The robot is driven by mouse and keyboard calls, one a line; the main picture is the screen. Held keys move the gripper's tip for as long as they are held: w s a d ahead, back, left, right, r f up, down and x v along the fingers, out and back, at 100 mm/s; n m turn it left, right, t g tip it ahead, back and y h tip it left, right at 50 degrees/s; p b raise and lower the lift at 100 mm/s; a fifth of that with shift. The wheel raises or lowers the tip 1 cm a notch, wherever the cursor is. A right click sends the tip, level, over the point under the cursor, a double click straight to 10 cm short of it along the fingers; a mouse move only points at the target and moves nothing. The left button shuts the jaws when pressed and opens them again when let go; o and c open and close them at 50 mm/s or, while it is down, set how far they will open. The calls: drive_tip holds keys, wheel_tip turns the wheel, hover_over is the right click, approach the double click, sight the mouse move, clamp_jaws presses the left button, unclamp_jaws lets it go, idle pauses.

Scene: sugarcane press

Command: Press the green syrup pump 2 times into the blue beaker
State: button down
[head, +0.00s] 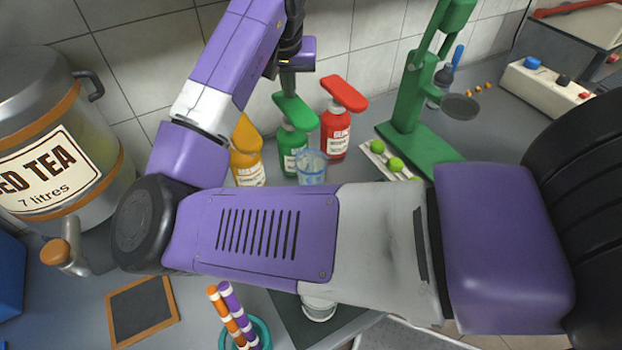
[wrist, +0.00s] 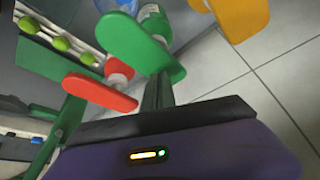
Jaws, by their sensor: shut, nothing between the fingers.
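The green syrup pump (head: 293,148) stands upright at the back, with a broad green pump head (head: 297,111); the head also fills the upper middle of the wrist view (wrist: 138,42). The blue beaker (head: 312,169) is clear with a blue tint and stands in front of the green pump, under its spout side. Its edge shows at the top of the wrist view (wrist: 86,4). My gripper (head: 287,92) is shut and empty, pointing down just over the back of the green pump head. I cannot tell whether the fingertips touch it.
A red pump (head: 337,130) stands right of the green one, an orange pump (head: 246,160) left. A green press (head: 408,110) and a tray with limes (head: 395,163) are further right. A tea urn (head: 60,130) stands left. My arm hides the middle counter.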

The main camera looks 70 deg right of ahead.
sight(290, 102)
drive_tip(key=shift+f+b, duration=0.85)
drive_tip(key=shift+f, duration=1)
drive_tip(key=shift+r+p, duration=2.1)
drive_tip(key=shift+p, duration=0.05)
wheel_tip(290, 102, up, 6)
drive_tip(key=p, duration=0.6)
